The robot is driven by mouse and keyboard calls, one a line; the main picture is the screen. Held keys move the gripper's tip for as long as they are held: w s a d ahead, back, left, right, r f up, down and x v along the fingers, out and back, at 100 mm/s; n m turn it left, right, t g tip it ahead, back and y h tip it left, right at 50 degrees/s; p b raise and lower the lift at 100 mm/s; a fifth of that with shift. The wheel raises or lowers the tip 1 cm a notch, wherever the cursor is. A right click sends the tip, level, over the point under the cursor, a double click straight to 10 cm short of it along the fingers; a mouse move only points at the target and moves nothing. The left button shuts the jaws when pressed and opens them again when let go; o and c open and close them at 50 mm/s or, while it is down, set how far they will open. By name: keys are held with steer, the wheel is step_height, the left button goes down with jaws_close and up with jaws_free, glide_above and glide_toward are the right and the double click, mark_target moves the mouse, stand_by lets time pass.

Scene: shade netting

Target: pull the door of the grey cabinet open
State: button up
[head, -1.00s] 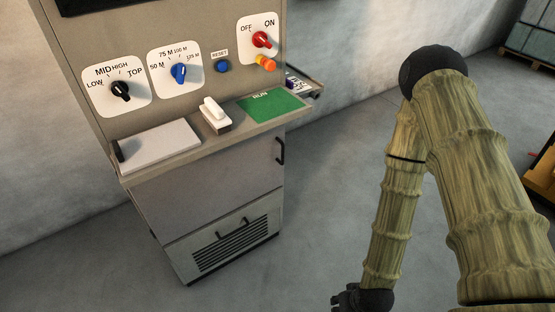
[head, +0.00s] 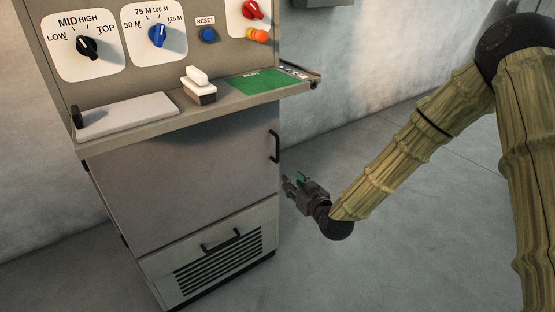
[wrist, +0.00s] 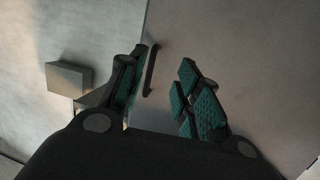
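The grey cabinet door (head: 190,190) is shut under the console's ledge, with a black upright handle (head: 274,146) near its right edge. My gripper (head: 290,184) is to the right of the cabinet, a little below the handle. In the wrist view, my gripper (wrist: 162,95) is open, its two green-padded fingers apart with nothing between them. The handle (wrist: 151,70) shows ahead, near the left finger's tip, and the door (wrist: 230,60) fills the right side. I cannot tell whether a finger touches the handle.
Below the door is a vented panel (head: 220,258) with its own black handle (head: 221,240). The ledge (head: 215,108) juts out above and carries a white-topped block (head: 199,86) and a green RUN mat (head: 262,82). The floor to the right is clear.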

steer(key=t+y+b, duration=0.1)
steer(key=t+b, duration=0.1)
glide_toward(278, 146)
steer(key=shift+n, duration=0.3)
steer(key=b+x, duration=0.1)
steer(key=x, duration=0.9)
steer(key=shift+w+a, duration=0.1)
steer(key=shift+w, duration=0.3)
jaws_close()
